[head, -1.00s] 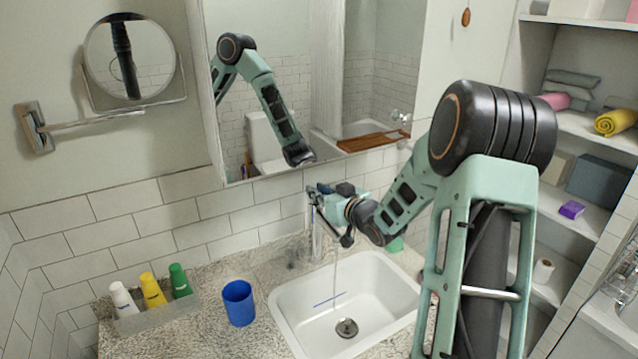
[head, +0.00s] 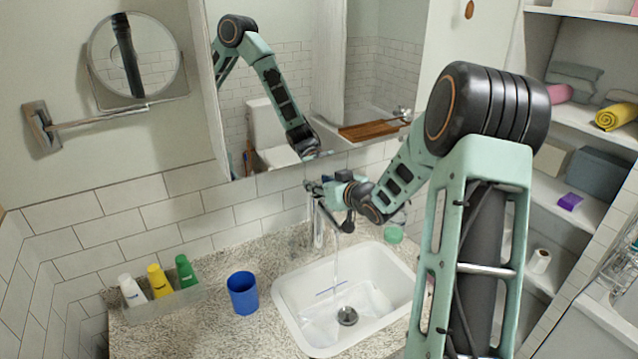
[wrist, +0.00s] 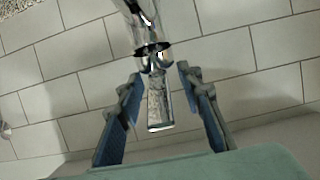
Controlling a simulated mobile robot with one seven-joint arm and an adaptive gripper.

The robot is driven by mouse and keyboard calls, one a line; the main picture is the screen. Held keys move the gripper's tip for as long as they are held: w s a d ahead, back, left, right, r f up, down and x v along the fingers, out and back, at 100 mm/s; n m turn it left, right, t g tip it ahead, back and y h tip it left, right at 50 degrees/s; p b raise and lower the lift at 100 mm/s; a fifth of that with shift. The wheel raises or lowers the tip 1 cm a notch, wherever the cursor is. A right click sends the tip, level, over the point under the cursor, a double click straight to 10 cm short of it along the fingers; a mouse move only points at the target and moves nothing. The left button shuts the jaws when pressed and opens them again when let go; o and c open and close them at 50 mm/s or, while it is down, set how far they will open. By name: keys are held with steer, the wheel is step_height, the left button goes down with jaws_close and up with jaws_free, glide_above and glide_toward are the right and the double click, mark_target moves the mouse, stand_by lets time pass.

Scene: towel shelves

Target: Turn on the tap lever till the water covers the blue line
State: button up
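The chrome tap (head: 319,232) stands at the back of the white sink (head: 283,312), with water (head: 336,265) running from its spout. The short blue line (head: 331,290) is on the inner back wall of the sink. A shallow, clear pool seems to lie around the drain (head: 347,316), below the line; its exact level is hard to tell. My gripper (head: 316,187) is at the top of the tap. In the wrist view my gripper (wrist: 160,82) is open, one blue-padded finger on each side of the chrome lever (wrist: 159,108), with gaps showing.
A blue cup (head: 242,293) stands on the speckled counter (head: 222,330) left of the sink. A tray (head: 165,307) with white, yellow and green tubes is farther left. A mirror (head: 270,90) is close behind my arm. Shelves (head: 580,205) stand at the right.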

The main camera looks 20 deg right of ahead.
steer(key=v, duration=1.2)
stand_by(0.3)
